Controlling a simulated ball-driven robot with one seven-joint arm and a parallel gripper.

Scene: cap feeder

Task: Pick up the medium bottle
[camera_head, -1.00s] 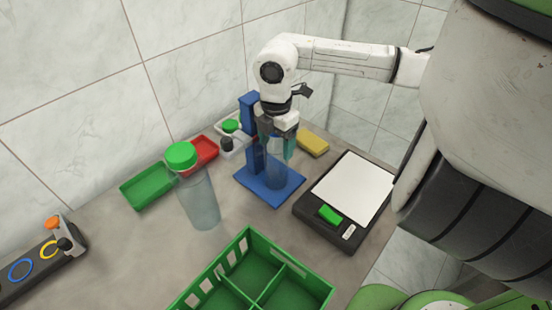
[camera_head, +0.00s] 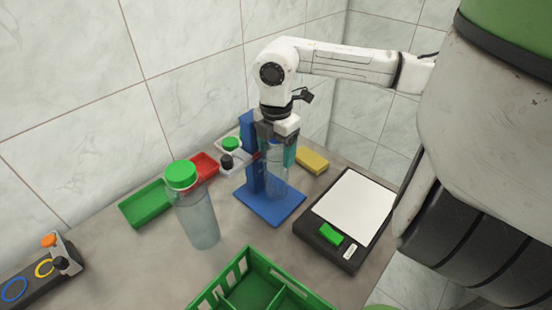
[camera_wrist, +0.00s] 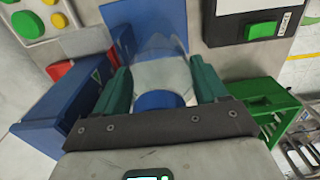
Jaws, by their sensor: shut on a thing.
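My gripper (camera_head: 276,148) is over the blue stand (camera_head: 270,207) and is shut on a clear, capless bottle (camera_head: 276,180). I take this to be the medium bottle. It is upright over the blue base; I cannot tell whether it touches the base. In the wrist view the bottle (camera_wrist: 163,76) sits between the green fingers of my gripper (camera_wrist: 164,84), with blue seen through its open mouth. A larger clear bottle with a green cap (camera_head: 197,215) stands to the left on the counter.
A black scale (camera_head: 327,239) with a white plate is right of the stand. A green divided crate (camera_head: 262,262) is in front. A green tray (camera_head: 146,204), a red tray (camera_head: 203,167) and a yellow block (camera_head: 311,160) lie around the stand. A dark rack (camera_head: 40,276) is far left.

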